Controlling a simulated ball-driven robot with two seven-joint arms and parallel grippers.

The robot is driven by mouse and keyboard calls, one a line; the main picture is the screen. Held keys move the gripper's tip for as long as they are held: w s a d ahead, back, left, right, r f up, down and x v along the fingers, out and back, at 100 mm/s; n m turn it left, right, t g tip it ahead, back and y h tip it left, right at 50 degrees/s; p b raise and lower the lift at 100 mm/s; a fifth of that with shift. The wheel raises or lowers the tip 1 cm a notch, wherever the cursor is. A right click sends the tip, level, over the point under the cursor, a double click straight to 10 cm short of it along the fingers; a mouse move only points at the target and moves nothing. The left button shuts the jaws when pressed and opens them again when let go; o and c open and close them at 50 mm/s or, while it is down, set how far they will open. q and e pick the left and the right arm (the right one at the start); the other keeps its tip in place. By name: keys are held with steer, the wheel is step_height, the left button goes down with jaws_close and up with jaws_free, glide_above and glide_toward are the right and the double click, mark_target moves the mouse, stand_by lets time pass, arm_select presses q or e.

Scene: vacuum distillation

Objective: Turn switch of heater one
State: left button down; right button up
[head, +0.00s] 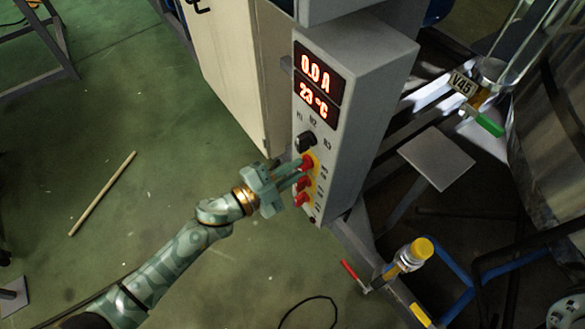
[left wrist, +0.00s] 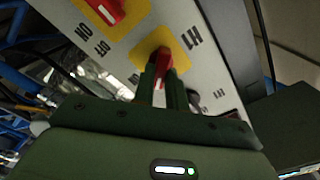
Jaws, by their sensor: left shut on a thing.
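The heater one switch is a red knob on a yellow plate, the top red knob (head: 307,162) on the grey control box. In the left wrist view this red knob (left wrist: 163,60) sits beside the label H1. My left gripper (head: 297,170) reaches the panel from the lower left. In the left wrist view its fingers (left wrist: 163,80) are shut on the red knob and cover part of it. My right gripper is not in view.
The grey control box (head: 355,100) shows 0.0 A and 23 °C. A black selector knob (head: 306,141) sits just above the gripped switch, and more red switches (head: 301,199) below. A valve with a yellow cap (head: 422,248) stands at lower right.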

arm_select(q)
steer(key=shift+f+m+b, duration=0.15)
steer(key=shift+m+b, duration=0.15)
steer(key=shift+m, duration=1.7)
steer(key=shift+f+m+b, duration=0.1)
steer(key=shift+m+b, duration=0.15)
steer(key=shift+m, duration=1.75)
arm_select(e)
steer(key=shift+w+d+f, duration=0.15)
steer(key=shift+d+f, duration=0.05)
arm_select(q)
steer(key=c, duration=1.4)
jaws_free()
steer(key=shift+c, duration=0.2)
steer(key=p+v, duration=0.3)
steer(key=v, duration=1.3)
steer(key=shift+a, duration=0.2)
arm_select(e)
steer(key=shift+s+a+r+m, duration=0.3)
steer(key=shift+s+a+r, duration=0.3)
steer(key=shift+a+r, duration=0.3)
